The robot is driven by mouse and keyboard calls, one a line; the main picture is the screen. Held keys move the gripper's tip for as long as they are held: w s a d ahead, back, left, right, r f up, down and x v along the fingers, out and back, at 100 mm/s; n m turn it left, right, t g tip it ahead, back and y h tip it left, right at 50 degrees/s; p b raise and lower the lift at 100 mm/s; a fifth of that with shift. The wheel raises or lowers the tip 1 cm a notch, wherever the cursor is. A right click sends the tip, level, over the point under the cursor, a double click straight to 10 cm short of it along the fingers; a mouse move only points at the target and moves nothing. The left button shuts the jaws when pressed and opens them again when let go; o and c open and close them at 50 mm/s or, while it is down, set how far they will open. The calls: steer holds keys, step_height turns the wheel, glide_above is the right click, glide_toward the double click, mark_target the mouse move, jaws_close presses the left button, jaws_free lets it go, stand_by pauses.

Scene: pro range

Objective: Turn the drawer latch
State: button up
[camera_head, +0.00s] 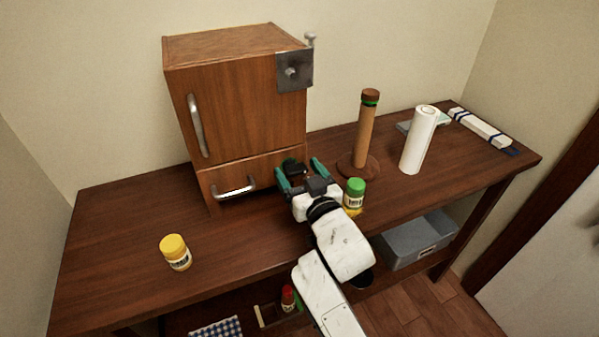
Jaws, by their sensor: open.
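A wooden cabinet (235,100) stands on the table against the back wall. Its drawer (222,173) is at the bottom, with a pale metal handle (234,190), and looks shut. A small dark piece (292,166), perhaps the drawer latch, shows at the drawer's right end; its shape and angle are hard to tell. My gripper (301,172) is open, its two teal fingers pointing at that corner, one on each side of the dark piece. I cannot tell whether they touch it. My white wrist hides part of the table in front.
A grey metal plate (294,72) with a knob sits at the cabinet's upper right. A green-lidded jar (354,194) stands close right of my gripper. A wooden post (366,130) and a white roll (418,140) stand further right. A yellow-lidded jar (175,252) stands front left.

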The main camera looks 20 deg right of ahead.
steer(key=shift+c, duration=0.4)
steer(key=c, duration=1)
steer(key=shift+r+n, duration=0.15)
steer(key=shift+n, duration=0.25)
steer(key=n, duration=0.1)
steer(key=n+p, duration=0.1)
steer(key=n, duration=0.1)
steer(key=shift+a+r, duration=0.1)
steer(key=shift+r, duration=0.1)
steer(key=n+p, duration=0.2)
steer(key=n, duration=0.2)
steer(key=shift+a+r+n, duration=0.1)
steer(key=shift+a+n, duration=0.05)
steer(key=shift+n, duration=0.15)
steer(key=n+p, duration=0.1)
steer(key=n, duration=0.3)
steer(key=shift+a+r, duration=0.1)
steer(key=shift+a, duration=0.1)
steer(key=shift+a+n+p, duration=0.2)
steer(key=shift+n+p, duration=0.3)
steer(key=shift+n, duration=1.7)
